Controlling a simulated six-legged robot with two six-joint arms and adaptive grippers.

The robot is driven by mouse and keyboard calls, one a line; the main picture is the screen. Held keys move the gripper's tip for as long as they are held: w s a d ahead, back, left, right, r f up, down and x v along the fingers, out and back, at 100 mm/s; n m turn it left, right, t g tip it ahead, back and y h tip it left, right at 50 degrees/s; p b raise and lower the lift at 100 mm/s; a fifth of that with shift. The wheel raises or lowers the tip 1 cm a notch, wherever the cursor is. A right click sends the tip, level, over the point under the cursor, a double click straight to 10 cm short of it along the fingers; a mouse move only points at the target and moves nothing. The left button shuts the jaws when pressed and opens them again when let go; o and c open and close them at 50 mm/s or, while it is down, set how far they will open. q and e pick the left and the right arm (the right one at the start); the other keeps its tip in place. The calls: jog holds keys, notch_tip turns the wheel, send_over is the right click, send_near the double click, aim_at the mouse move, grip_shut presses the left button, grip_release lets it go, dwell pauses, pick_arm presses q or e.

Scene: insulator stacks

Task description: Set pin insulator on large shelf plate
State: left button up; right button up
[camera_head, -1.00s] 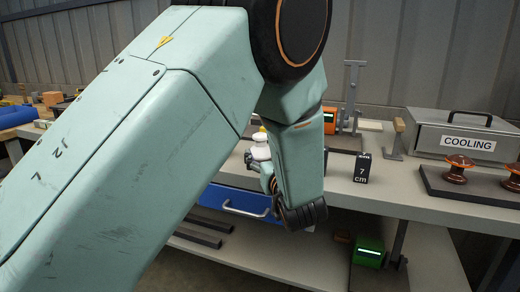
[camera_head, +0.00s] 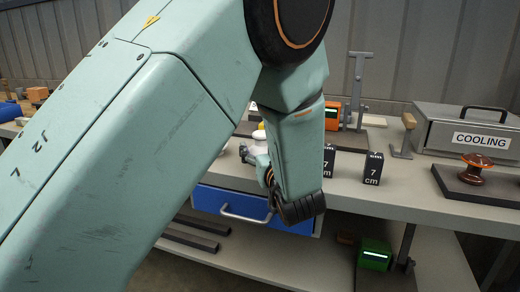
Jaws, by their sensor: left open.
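A white insulator-like piece with a yellow top (camera_head: 259,137) stands on the bench, partly hidden behind my left forearm. My left gripper (camera_head: 250,155) is close beside it, at bench height. The gripper is open, but its fingers are small and mostly covered by my wrist, and I cannot tell whether they touch the white piece. A brown insulator (camera_head: 476,168) stands upright on a dark plate (camera_head: 462,190) at the right of the bench. I cannot tell which plate is the large shelf plate. My right gripper is not in view.
Two black 7 cm blocks (camera_head: 373,169) stand near the bench's front edge. A grey COOLING box (camera_head: 465,130) and an orange device (camera_head: 332,116) are behind. A blue drawer (camera_head: 208,199) hangs under the bench. A green device (camera_head: 374,254) sits on the lower shelf.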

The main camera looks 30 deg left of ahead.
pick_arm(q)
jog(key=shift+d, duration=0.15)
jog(key=shift+c, duration=1.4)
jog(key=shift+s+f, duration=0.15)
grip_shut()
